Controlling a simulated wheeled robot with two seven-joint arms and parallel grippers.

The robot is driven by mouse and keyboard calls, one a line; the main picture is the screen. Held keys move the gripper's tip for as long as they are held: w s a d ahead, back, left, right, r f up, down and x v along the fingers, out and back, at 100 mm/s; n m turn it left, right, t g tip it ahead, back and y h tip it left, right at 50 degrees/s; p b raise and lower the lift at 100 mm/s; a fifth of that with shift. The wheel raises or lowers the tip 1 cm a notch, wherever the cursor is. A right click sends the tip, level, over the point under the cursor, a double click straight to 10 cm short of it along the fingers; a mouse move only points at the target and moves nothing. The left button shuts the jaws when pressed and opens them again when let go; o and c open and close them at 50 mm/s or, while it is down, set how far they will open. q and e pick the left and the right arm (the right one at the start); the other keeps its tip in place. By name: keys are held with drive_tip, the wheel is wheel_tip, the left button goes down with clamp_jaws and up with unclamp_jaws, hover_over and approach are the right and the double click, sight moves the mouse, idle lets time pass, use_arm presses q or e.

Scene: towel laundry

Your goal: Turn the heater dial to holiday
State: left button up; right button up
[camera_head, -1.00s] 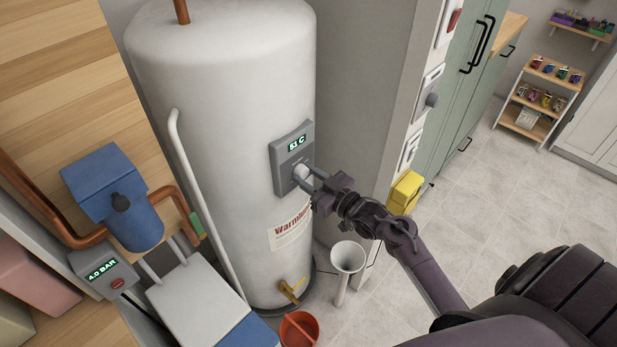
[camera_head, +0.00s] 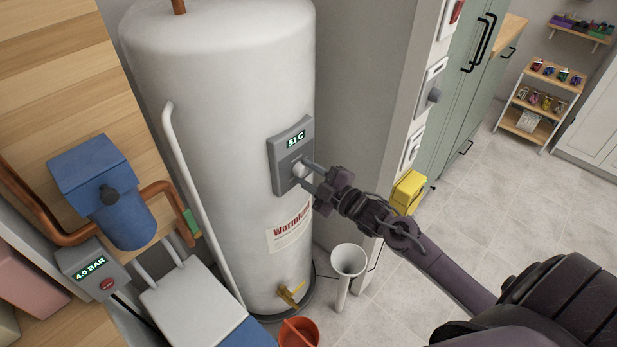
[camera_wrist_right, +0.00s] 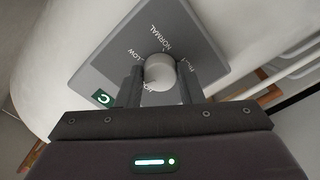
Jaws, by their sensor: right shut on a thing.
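The white heater tank (camera_head: 220,100) stands at the middle left in the head view. Its grey control panel (camera_head: 283,150) has a small display reading 51 C. A pale round dial (camera_head: 299,169) sits low on the panel; in the right wrist view the dial (camera_wrist_right: 159,72) is between the fingers. The words NORMAL and LOW show around it; other labels are partly hidden by the fingers. My right gripper (camera_head: 308,174) is shut on the dial, with a finger at each side in the right wrist view (camera_wrist_right: 160,82). My left gripper is not in view.
A white funnel-topped pipe (camera_head: 347,262) and an orange bucket (camera_head: 299,331) stand below the panel. A yellow box (camera_head: 408,189) is right of my right wrist. A blue pump (camera_head: 112,190) and copper pipes are at left. Open tiled floor (camera_head: 480,220) lies to the right.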

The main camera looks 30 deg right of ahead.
drive_tip(key=shift+f+n+b, duration=0.1)
drive_tip(key=shift+n+b, duration=0.4)
drive_tip(key=shift+n, duration=1.1)
drive_tip(key=o, duration=1)
drive_tip(key=shift+c, duration=0.2)
drive_tip(key=shift+s+d, duration=0.15)
drive_tip(key=shift+s, duration=0.3)
drive_tip(key=b+v, duration=0.1)
drive_tip(key=v, duration=0.6)
drive_tip(key=shift+w, duration=0.1)
